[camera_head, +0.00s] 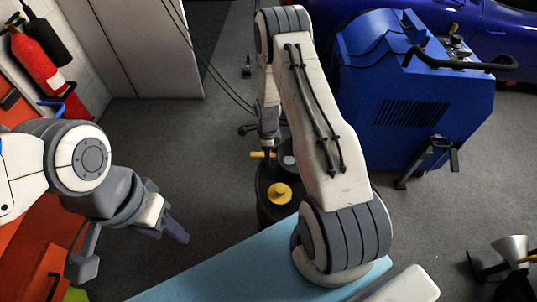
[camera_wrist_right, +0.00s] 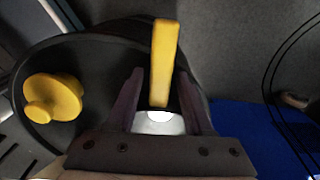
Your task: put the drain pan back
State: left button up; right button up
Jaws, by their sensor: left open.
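A dark round vessel (camera_head: 268,207), which I take for the drain pan, stands on the floor beyond the light blue surface. It has a yellow knob (camera_head: 279,193) on top and a yellow bar handle (camera_head: 257,155) at its far side. In the right wrist view the knob (camera_wrist_right: 52,97) is at left and the handle (camera_wrist_right: 164,55) rises between the fingers of my right gripper (camera_wrist_right: 160,78). Those fingers are apart, with a gap at the handle's left; contact on its right is unclear. My left gripper (camera_head: 176,232) is open and empty, left of the light blue surface.
A light blue surface (camera_head: 225,268) lies in front. A blue wheeled machine (camera_head: 415,110) stands at right, a blue car (camera_head: 495,25) behind it. A red fire extinguisher (camera_head: 38,65) and orange cabinet (camera_head: 35,250) are at left. Cables (camera_head: 212,65) hang behind my right arm. Grey floor (camera_head: 180,150) is clear at centre left.

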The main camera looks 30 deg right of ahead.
jog(key=shift+r, duration=0.1)
notch_tip(320, 180, up, 12)
jog(key=s+a+r+n, duration=0.2)
jog(key=a+r+n, duration=0.6)
jog(key=a, duration=0.2)
jog(key=s+a+r+n, duration=0.7)
jog(key=a+n, duration=0.1)
jog(key=a, duration=0.1)
jog(key=s+a+r+n, duration=0.2)
jog(key=s+n, duration=0.6)
jog(key=s+a+r+n+y, duration=0.1)
jog(key=s+a+r+n, duration=0.2)
jog(key=s+n, duration=0.4)
jog(key=shift+s+n, duration=0.4)
jog(key=shift+s, duration=0.8)
jog(key=shift+a+r, duration=0.1)
